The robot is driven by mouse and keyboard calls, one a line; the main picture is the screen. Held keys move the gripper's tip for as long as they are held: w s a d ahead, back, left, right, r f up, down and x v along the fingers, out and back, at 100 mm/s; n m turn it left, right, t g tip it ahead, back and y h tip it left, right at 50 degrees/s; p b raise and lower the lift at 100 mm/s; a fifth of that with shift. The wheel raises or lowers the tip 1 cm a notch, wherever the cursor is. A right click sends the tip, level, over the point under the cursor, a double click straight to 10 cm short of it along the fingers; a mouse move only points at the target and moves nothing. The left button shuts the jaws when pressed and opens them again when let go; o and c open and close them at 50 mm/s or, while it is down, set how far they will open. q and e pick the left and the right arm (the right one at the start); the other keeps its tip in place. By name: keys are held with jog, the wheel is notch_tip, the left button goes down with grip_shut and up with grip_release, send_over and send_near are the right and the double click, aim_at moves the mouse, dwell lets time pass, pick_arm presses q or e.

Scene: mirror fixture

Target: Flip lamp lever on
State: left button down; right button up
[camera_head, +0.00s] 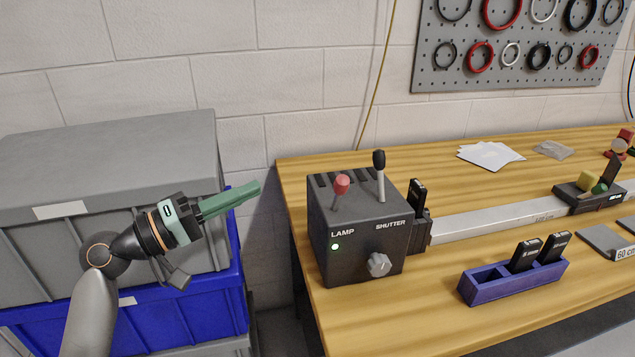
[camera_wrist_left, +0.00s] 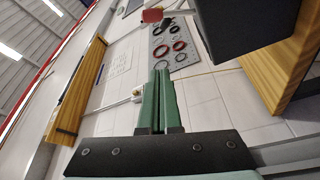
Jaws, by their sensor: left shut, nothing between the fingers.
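The dark lamp box (camera_head: 362,225) stands at the left end of the wooden bench. The lamp lever (camera_head: 342,185) has a red knob on a short stalk above the LAMP label, leaning slightly right in the head view. A small light below that label glows pale green. The taller black-knobbed shutter lever (camera_head: 380,170) stands right of it. My left gripper (camera_head: 250,191) has green fingers, shut and empty, left of the box and apart from the lever. In the left wrist view its fingertips (camera_wrist_left: 161,75) point toward the red knob (camera_wrist_left: 152,15). My right gripper is out of view.
Stacked grey and blue crates (camera_head: 115,190) stand below and behind my left arm. A grey rail (camera_head: 490,218) runs right from the box. A blue slotted holder (camera_head: 512,279) with black pieces sits in front. A grey pegboard (camera_head: 520,45) hangs behind.

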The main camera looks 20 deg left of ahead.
aim_at(338, 195)
pick_arm(q)
jog(key=w+d+p, duration=0.3)
jog(key=w+d, duration=0.3)
jog(key=d, duration=0.4)
jog(key=shift+w+r+p, duration=0.2)
jog(key=shift+r+p, duration=0.1)
jog(key=shift+p, duration=0.05)
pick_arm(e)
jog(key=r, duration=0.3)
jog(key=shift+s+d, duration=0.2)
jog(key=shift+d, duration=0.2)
pick_arm(q)
jog(key=shift+a, duration=0.1)
jog(key=shift+s+d+f+m+h+b, duration=0.15)
jog(key=shift+s+d+m+h+b, duration=0.2)
jog(key=shift+m+b, duration=0.7)
jog(key=shift+s+d+f+m+h+b, duration=0.15)
jog(key=shift+s+m+h+b, duration=0.25)
jog(key=shift+b, duration=1.2)
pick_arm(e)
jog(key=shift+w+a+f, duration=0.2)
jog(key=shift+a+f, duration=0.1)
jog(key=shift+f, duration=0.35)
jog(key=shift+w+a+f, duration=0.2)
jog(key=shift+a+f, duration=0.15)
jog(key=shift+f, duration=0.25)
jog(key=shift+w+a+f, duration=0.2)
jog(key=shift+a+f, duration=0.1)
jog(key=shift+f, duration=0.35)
